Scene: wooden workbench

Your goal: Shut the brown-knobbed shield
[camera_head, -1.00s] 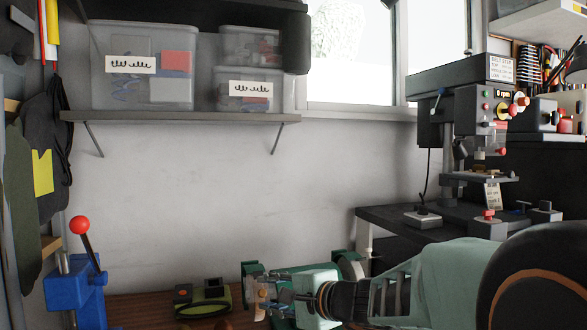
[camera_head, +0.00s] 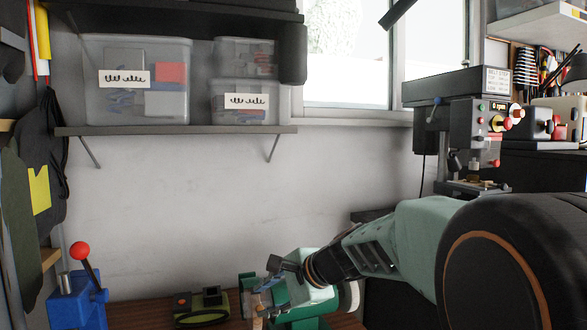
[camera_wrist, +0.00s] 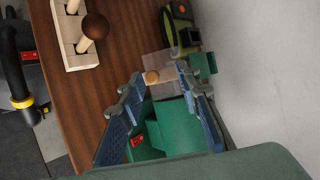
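A green bench machine (camera_head: 305,296) stands at the bottom centre of the head view; its green body (camera_wrist: 175,120) also shows in the wrist view. A clear, see-through shield (camera_wrist: 157,62) with a light-brown round knob (camera_wrist: 151,77) is at its front. The shield's edges are faint, and how far it is tilted is hard to tell. My gripper (camera_wrist: 160,76) is open, with its blue-padded fingers spread. The knob lies in view between the fingertips, nearer the left one, and contact is not visible. In the head view my gripper (camera_head: 270,276) is over the machine and partly hides it.
An olive-green device (camera_head: 202,307) is left of the machine, and a blue lever press (camera_head: 78,300) stands farther left. A wall is behind; a drill press (camera_head: 465,130) stands right.

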